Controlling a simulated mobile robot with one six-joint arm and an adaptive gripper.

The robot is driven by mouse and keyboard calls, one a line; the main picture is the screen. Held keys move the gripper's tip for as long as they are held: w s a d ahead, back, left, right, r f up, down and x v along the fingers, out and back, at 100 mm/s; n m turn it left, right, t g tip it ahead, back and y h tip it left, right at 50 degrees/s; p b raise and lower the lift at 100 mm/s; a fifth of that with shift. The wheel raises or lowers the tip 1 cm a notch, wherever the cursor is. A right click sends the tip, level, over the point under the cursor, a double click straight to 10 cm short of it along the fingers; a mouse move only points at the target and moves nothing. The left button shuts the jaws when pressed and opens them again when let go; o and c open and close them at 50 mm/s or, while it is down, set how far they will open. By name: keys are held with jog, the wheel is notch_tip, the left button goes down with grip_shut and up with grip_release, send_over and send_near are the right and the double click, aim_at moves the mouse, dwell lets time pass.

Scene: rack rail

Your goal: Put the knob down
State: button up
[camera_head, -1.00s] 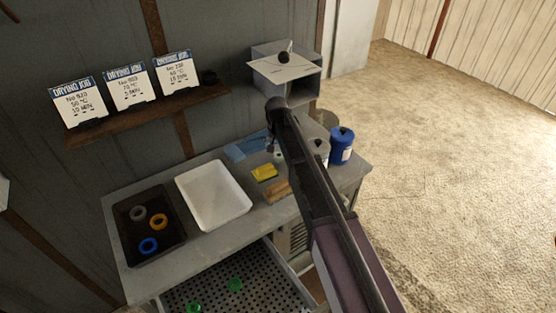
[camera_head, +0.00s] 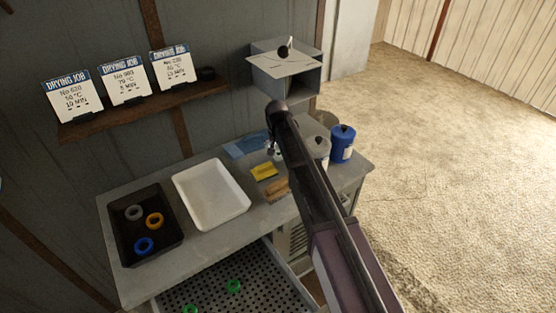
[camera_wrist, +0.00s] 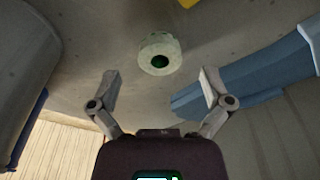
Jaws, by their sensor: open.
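In the wrist view a pale, round knob-like piece (camera_wrist: 160,54) with a dark green centre sits on the grey bench top, just beyond my fingertips. My gripper (camera_wrist: 159,76) is open, with its two fingers spread on either side of the near space and nothing between them. In the head view my gripper (camera_head: 271,147) hangs over the back of the bench, partly hidden by my arm; a bit of the pale piece (camera_head: 278,156) shows next to it. A dark round knob (camera_head: 283,52) also shows on top of the metal box (camera_head: 305,82).
A blue flat item (camera_head: 247,146) and yellow sponge (camera_head: 263,172) lie near my gripper. A brush (camera_head: 276,188), white tray (camera_head: 210,220), black ring tray (camera_head: 120,258) and blue canister (camera_head: 342,143) stand on the bench. A perforated drawer (camera_head: 262,290) is open below.

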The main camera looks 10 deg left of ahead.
jog(key=shift+w+f+b, duration=0.15)
jog(key=shift+f+b, duration=0.6)
jog(key=shift+f, duration=0.3)
jog(key=c, duration=1.4)
jog(key=shift+o, duration=0.2)
jog(key=shift+r, duration=0.2)
